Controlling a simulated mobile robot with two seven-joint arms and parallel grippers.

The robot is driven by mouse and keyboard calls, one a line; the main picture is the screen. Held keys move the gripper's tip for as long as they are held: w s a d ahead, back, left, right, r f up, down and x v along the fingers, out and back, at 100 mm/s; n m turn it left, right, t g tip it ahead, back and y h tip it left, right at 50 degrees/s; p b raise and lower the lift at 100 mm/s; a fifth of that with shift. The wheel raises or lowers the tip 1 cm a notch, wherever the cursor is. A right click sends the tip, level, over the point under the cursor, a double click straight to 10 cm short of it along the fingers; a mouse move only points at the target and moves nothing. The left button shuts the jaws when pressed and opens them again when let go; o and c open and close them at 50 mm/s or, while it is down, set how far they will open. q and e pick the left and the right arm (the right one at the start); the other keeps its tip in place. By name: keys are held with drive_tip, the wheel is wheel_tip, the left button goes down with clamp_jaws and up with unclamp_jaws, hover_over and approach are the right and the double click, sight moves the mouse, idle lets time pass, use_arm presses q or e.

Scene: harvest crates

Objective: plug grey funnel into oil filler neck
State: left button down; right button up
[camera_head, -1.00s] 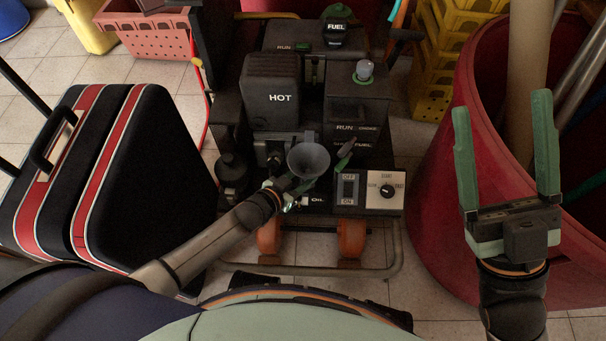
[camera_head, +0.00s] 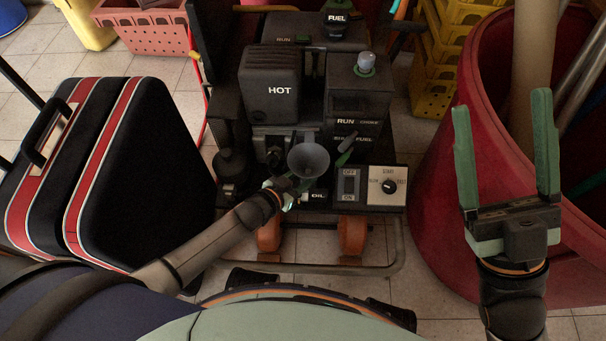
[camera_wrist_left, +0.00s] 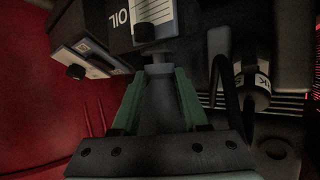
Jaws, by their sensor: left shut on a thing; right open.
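The grey funnel (camera_head: 308,160) shows its wide mouth facing up in the head view, in front of the black engine unit. My left gripper (camera_head: 288,190) is shut on it. In the left wrist view, the funnel (camera_wrist_left: 158,105) sits between the green fingers of my left gripper (camera_wrist_left: 160,95). The OIL label (camera_head: 318,195) is just below the funnel; it also shows in the left wrist view (camera_wrist_left: 121,18). I cannot make out the oil filler neck, nor whether the funnel touches it. My right gripper (camera_head: 506,155) is open and empty at the right.
The engine unit (camera_head: 270,90) carries a switch panel (camera_head: 370,186) right of the funnel. A black suitcase with red bands (camera_head: 140,170) stands at the left. A large red bin (camera_head: 440,190) stands at the right, beside my right gripper. Yellow crates (camera_head: 432,85) are behind it.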

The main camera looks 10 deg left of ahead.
use_arm(q)
drive_tip(key=shift+f+b, duration=0.4)
drive_tip(key=shift+f, duration=0.2)
use_arm(e)
drive_tip(key=shift+f, duration=0.5)
use_arm(q)
drive_tip(key=shift+c, duration=1.7)
unclamp_jaws()
use_arm(e)
drive_tip(key=shift+a, duration=0.1)
